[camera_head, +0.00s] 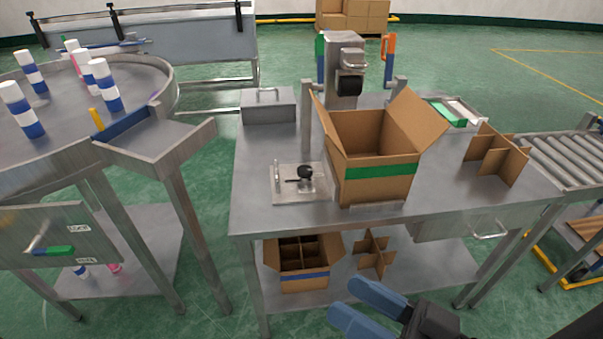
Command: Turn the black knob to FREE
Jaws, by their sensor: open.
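A small black knob (305,172) sits on a square metal plate (284,192) on the steel table, just left of the open cardboard box. Any lettering on the plate is too small to read, so I cannot tell which setting the knob points to. My gripper (346,299) has blue fingers. It is at the bottom of the picture, in front of and below the table's front edge, well apart from the knob. Its fingers are spread and nothing shows between them.
The open cardboard box (375,188) with a green band stands right of the plate. A metal post (306,130) rises behind the knob. A lidded metal box (268,110) and a press (345,60) stand further back. Bare tabletop lies left of the plate.

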